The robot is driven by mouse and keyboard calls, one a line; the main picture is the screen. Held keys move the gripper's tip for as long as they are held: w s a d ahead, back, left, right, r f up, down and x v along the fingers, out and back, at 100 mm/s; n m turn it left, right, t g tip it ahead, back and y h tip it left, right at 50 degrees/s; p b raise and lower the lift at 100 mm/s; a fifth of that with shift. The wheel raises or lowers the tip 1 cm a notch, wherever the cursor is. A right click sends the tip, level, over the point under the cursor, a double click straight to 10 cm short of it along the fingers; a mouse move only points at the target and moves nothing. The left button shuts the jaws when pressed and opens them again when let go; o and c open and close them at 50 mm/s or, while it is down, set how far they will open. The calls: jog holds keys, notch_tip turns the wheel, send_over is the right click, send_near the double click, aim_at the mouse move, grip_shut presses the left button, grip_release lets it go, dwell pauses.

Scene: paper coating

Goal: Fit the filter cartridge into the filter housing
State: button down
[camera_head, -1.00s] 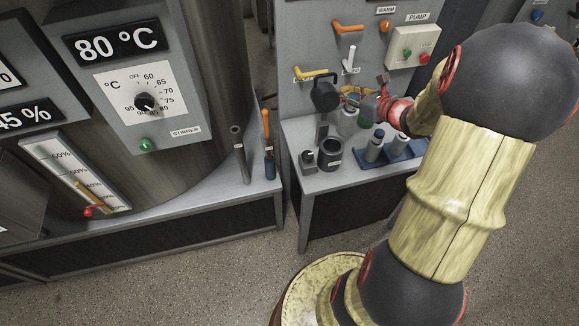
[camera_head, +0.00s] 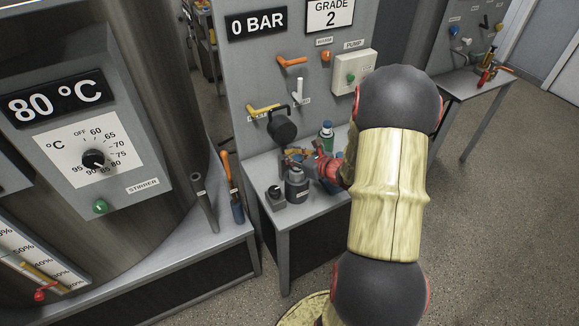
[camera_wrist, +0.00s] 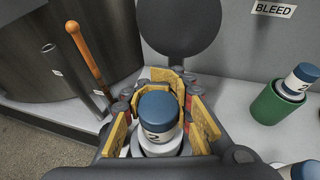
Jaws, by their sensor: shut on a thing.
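The filter cartridge (camera_wrist: 159,112), white with a blue cap and a "2", stands between the yellow fingers of my gripper (camera_wrist: 163,108) in the wrist view. My gripper is shut on it. A grey ring shows just below the cartridge. In the head view my gripper (camera_head: 312,163) is over the dark grey filter housing (camera_head: 297,187) on the small table. The fingers and cartridge hide the housing's mouth, so I cannot tell how deep the cartridge sits. The housing's round black lid (camera_head: 282,126) is swung up behind; it also shows in the wrist view (camera_wrist: 180,22).
A green cup (camera_wrist: 268,104) holds another blue-capped cartridge (camera_wrist: 298,79). More blue caps (camera_wrist: 304,170) show at lower right. A grey rod (camera_head: 204,203) and an orange-handled tool (camera_head: 231,187) stand left. Yellow (camera_head: 263,111) and orange (camera_head: 291,61) valve handles are on the panel.

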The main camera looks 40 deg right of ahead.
jog(key=shift+f+b, duration=0.6)
jog(key=shift+f, duration=1.3)
jog(key=shift+f, duration=0.25)
jog(key=c, duration=1.5)
grip_release()
jog(key=shift+r, duration=0.15)
